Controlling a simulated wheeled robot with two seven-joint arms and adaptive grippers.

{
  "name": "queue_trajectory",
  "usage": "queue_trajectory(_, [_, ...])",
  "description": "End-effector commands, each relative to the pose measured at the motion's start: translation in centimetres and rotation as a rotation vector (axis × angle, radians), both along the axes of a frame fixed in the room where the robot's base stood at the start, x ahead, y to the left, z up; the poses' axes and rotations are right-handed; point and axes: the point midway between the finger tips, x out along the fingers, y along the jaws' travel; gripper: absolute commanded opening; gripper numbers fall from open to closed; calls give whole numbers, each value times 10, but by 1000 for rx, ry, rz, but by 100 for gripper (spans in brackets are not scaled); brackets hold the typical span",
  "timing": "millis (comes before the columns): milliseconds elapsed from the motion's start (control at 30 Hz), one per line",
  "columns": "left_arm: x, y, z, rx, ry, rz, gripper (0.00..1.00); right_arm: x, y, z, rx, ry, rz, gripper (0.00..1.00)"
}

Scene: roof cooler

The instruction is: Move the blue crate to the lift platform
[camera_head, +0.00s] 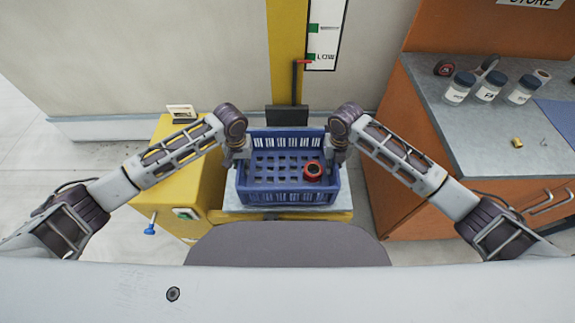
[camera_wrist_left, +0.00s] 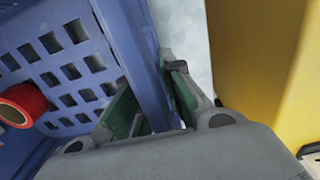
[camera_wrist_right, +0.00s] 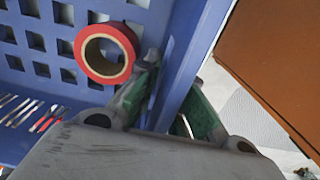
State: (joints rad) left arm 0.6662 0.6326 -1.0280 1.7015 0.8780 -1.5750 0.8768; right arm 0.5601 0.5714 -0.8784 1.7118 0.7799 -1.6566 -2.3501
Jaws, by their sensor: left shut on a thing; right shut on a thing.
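The blue crate (camera_head: 287,197) sits upright on the grey top of the lift platform (camera_head: 240,212), between the yellow cabinet and the orange bench. A red tape roll (camera_head: 312,171) lies inside it at the right; it also shows in the right wrist view (camera_wrist_right: 105,52). My left gripper (camera_head: 237,160) is shut on the crate's left wall, with a finger on each side of the wall (camera_wrist_left: 140,60) in the left wrist view. My right gripper (camera_head: 338,156) is shut on the right wall (camera_wrist_right: 185,60) the same way. Whether the crate's base touches the platform is hard to tell.
A yellow cabinet (camera_head: 170,185) with a blue knob (camera_head: 150,226) stands close at left. An orange bench (camera_head: 410,150) stands at right, holding several jars (camera_head: 488,87) and a tape measure (camera_head: 444,68). A yellow post (camera_head: 286,50) with a red-tipped pointer (camera_head: 303,62) rises behind the crate.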

Motion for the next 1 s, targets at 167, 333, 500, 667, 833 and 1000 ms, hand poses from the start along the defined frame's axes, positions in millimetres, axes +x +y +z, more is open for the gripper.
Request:
queue_trajectory(167, [1,3,-4,6,0,2,0,1,-2,-3,-5,-1,-1,0])
queue_trajectory(333, [1,3,-7,6,0,2,0,1,-2,-6,-5,-1,-1,0])
queue_trajectory(500, [1,3,-10,6,0,2,0,1,-2,-9,-5,-1,-1,0])
queue_trajectory(667, [0,3,-11,6,1,1,23,0,-2,-10,-5,1,-1,23])
queue_trajectory(833, [0,1,-10,3,1,1,32,0,-1,-10,-3,0,-1,31])
queue_trajectory(1000, [0,1,-10,2,0,0,32,0,-1,-10,-2,0,0,31])
